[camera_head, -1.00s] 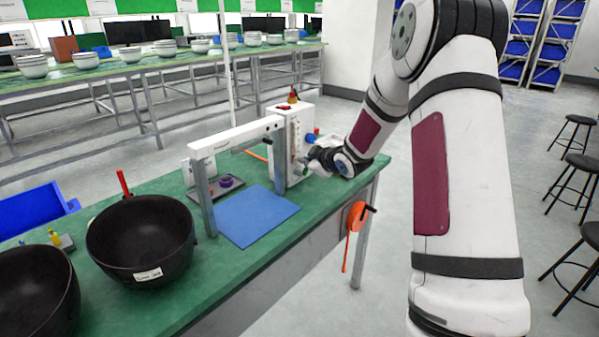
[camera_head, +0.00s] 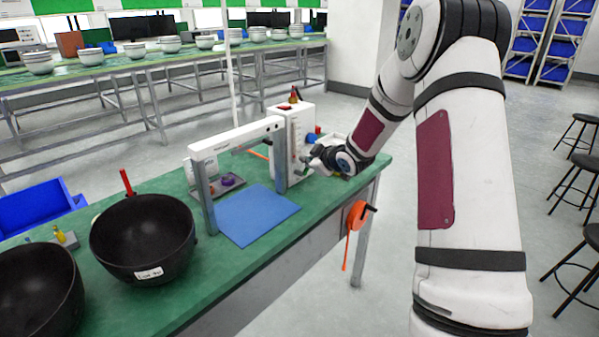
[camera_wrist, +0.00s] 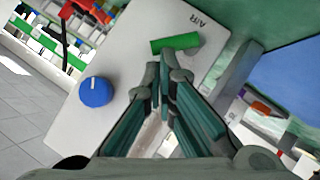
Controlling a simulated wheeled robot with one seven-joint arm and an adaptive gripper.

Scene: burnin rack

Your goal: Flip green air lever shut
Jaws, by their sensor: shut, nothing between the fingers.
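The green air lever (camera_wrist: 174,44) shows in the wrist view, lying across the white panel (camera_wrist: 125,55) below the printed word "AIR". My gripper (camera_wrist: 165,72) is shut and empty, its fingertips just below the lever; whether they touch it I cannot tell. In the head view my gripper (camera_head: 308,161) is beside the right side of the white cabinet (camera_head: 296,132) on the green bench. The lever is too small or hidden to make out clearly there.
A blue knob (camera_wrist: 96,91) sits on the same panel, left of my fingers. A white beam frame (camera_head: 235,137) stands over a blue mat (camera_head: 256,214). Black bowls (camera_head: 143,238) stand at the bench's left. An orange reel (camera_head: 356,216) hangs at the bench's front edge.

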